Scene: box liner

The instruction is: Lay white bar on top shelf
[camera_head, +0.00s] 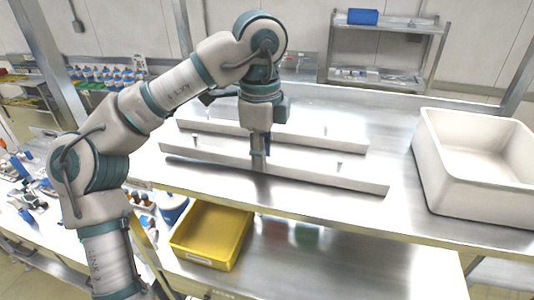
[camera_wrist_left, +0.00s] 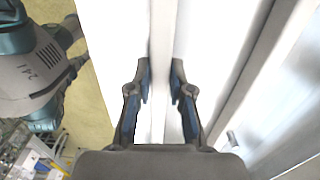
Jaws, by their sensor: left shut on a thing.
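A long white bar (camera_head: 320,174) with small upright pegs runs along the front of the metal top shelf (camera_head: 200,178). My left gripper (camera_head: 259,162) points down at its middle and is shut on it. In the left wrist view the fingers (camera_wrist_left: 162,75) stand on either side of a thin upright part of the white bar (camera_wrist_left: 160,30). A dark band shows under its front edge; whether it touches the shelf is hard to tell. A second white bar (camera_head: 325,143) lies behind it, roughly parallel. My right gripper is not in view.
A big white bin (camera_head: 470,190) stands at the right end of the top shelf. A yellow bin (camera_head: 212,235) sits on the lower level at the front left. Bare shelf shows between the bars and the white bin. A rack with a blue box (camera_head: 362,17) stands at the back.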

